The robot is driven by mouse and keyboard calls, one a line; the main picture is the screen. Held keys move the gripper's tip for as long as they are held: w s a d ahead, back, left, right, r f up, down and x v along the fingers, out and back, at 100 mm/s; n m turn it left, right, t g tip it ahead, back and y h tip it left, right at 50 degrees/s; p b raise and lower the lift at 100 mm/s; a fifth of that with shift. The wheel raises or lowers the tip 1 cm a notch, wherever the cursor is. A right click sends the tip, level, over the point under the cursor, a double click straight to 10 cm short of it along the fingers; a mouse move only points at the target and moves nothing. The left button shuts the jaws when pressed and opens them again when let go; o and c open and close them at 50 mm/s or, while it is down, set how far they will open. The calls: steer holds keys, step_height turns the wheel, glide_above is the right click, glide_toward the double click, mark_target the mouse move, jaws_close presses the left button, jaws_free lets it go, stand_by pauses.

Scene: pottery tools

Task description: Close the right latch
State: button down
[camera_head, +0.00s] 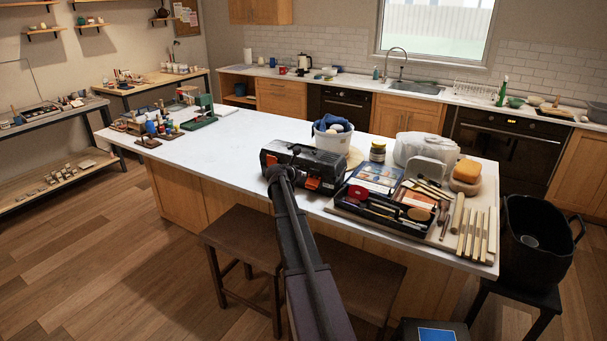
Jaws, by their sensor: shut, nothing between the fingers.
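A black toolbox (322,162) stands on the white island counter (240,145), its lid down. Its front carries two orange latches. The left latch (270,159) is partly beside my arm's end. The right latch (312,183) shows as a larger orange patch at the front right and seems to stick out; its exact angle is too small to tell. My gripper (280,172) is at the toolbox front, between the two latches in the picture and left of the right one. It is shut and empty. Its fingertips are small and dark, and I cannot tell whether they touch the box.
A black tray (372,217) of tools lies right of the toolbox, with wooden sticks (474,232) beyond it. A white bucket (332,142) with a blue cloth stands behind. Two stools (240,238) are below the front edge.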

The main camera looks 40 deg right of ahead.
steer(key=s+a+f+m+g+y, duration=0.15)
steer(key=s+a+m, duration=0.25)
steer(key=a, duration=0.5)
steer(key=s+a+f+m+y, duration=0.2)
steer(key=s+a+f+m, duration=0.15)
steer(key=a, duration=0.45)
steer(key=s+a+f+m+y, duration=0.2)
steer(key=s+a+m, duration=0.25)
steer(key=a, duration=0.45)
steer(key=s+a+f+m+g+y, duration=0.1)
steer(key=s+a+m+y, duration=0.2)
steer(key=s+a, duration=0.6)
steer(key=s+a+f+m+g+y, duration=0.2)
steer(key=s+a+m, duration=0.5)
steer(key=a, duration=0.7)
steer(key=shift+s+f+m+y, duration=0.3)
steer(key=shift+s+y, duration=0.35)
steer(key=shift+s, duration=0.25)
steer(key=shift+g, duration=0.25)
